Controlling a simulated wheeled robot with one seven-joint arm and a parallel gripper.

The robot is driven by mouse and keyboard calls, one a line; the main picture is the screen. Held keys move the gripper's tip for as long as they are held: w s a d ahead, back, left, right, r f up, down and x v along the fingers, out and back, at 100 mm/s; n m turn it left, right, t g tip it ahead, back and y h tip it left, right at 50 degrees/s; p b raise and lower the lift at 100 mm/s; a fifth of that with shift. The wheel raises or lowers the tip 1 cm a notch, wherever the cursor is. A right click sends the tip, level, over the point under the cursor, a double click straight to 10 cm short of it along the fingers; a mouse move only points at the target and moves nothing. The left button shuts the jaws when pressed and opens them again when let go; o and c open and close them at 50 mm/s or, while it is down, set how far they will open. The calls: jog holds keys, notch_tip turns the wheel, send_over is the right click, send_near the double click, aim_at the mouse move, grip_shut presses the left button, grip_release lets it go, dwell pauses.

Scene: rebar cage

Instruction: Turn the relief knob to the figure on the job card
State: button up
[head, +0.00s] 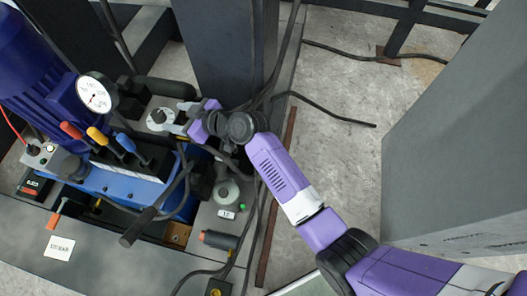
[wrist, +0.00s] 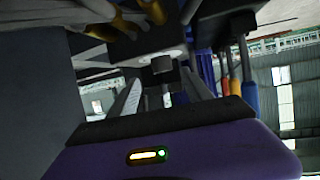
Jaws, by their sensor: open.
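A small dark knob on a pale round dial (head: 158,117) sits on the grey block right of the gauge; it looks like the relief knob. My gripper (head: 174,122) is open, reaching in from the right with its fingertips beside the dial. In the wrist view, a dark cylinder (wrist: 162,66), likely this knob, shows beyond and between my open fingers (wrist: 162,93). I cannot tell whether they touch it. The white job card (head: 59,248) lies at lower left; its print seems to end in BAR, but the figure is too small to read.
A white pressure gauge (head: 95,95) stands left of the knob. Red, yellow and blue levers (head: 98,138) rise from the valve block, near the blue motor (head: 35,70). A dark post (head: 225,50) stands behind my gripper. Black hoses run beneath the arm. A large grey box (head: 460,150) stands right.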

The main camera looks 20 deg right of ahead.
jog(key=s+d+f+m+t+h+p, duration=0.2)
jog(key=s+d+m+h+p, duration=0.2)
jog(key=s+d, duration=1.3)
jog(key=s+h+p, duration=0.1)
jog(key=s, duration=0.1)
jog(key=shift+s+f, duration=0.25)
jog(key=shift+s, duration=0.05)
jog(key=shift+f, duration=0.1)
jog(key=n+g+y+b, duration=0.3)
jog(key=n+y+b, duration=0.25)
jog(key=b, duration=0.55)
send_near(159, 114)
jog(key=x, duration=0.3)
jog(key=shift+m, duration=0.45)
jog(key=b+x, duration=0.2)
jog(key=x, duration=0.6)
